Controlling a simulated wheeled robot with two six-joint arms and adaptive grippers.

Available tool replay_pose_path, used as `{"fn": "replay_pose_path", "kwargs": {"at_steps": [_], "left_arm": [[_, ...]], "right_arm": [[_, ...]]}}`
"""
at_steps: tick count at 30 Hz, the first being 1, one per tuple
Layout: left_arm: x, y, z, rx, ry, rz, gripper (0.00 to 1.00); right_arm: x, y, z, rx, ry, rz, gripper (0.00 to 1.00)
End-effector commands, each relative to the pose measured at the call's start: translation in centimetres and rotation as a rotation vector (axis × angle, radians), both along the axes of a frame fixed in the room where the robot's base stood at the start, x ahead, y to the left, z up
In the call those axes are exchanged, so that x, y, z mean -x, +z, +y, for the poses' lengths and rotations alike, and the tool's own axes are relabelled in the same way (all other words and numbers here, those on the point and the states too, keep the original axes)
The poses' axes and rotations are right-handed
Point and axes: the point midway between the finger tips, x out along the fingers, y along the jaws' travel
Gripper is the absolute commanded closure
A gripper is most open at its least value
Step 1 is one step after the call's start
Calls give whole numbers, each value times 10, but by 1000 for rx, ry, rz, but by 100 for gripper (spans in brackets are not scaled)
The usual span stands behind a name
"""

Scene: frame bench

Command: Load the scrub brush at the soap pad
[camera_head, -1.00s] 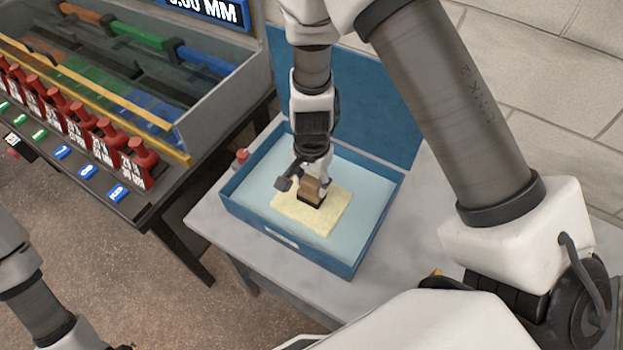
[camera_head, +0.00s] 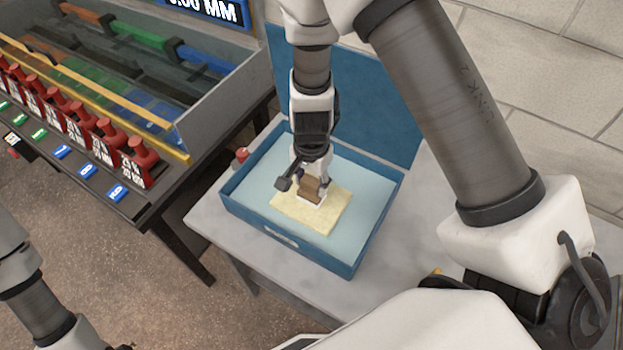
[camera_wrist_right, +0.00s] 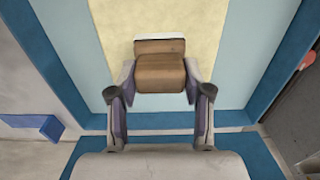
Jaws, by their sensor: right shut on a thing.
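The scrub brush (camera_head: 312,191) has a brown block body, and a pale white edge shows along its lower side. It also shows in the right wrist view (camera_wrist_right: 160,72), between the fingers. My right gripper (camera_head: 311,182) is shut on the brush and holds it at the soap pad. The soap pad (camera_head: 326,218) is a pale yellow rectangle on the light blue floor of the blue case. Whether the brush touches the pad or hangs just above it I cannot tell. My left arm shows at the lower left, but its gripper is not clearly visible.
The blue case (camera_head: 311,256) stands open on a grey table (camera_head: 215,222), its lid raised behind. A red knob (camera_head: 241,154) is beside its left wall. A bench with red-topped blocks (camera_head: 141,160) and coloured bars stands left. A block wall is behind.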

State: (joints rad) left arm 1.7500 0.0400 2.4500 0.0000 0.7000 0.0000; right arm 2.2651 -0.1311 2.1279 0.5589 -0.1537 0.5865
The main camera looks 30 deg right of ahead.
Motion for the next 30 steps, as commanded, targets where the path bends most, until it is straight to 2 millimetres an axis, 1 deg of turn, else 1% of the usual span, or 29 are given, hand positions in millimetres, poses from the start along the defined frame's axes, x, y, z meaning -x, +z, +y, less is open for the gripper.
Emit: {"fn": "replay_pose_path", "kwargs": {"at_steps": [2, 5, 24, 27, 30], "left_arm": [[0, 0, 0, 0, 0, 0, 100], [0, 4, 0, 0, 0, 0, 100], [0, 66, 0, 0, 0, 0, 100], [0, 71, 0, 0, 0, 0, 100], [0, 69, 0, 0, 0, 0, 100]], "right_arm": [[1, -1, 0, 0, 0, 4, 78], [1, 3, 0, 0, 0, 4, 78], [1, 67, 0, 0, 0, 2, 78], [1, 72, 0, 0, -1, 2, 78], [1, 70, 0, 0, 0, 2, 78]]}}
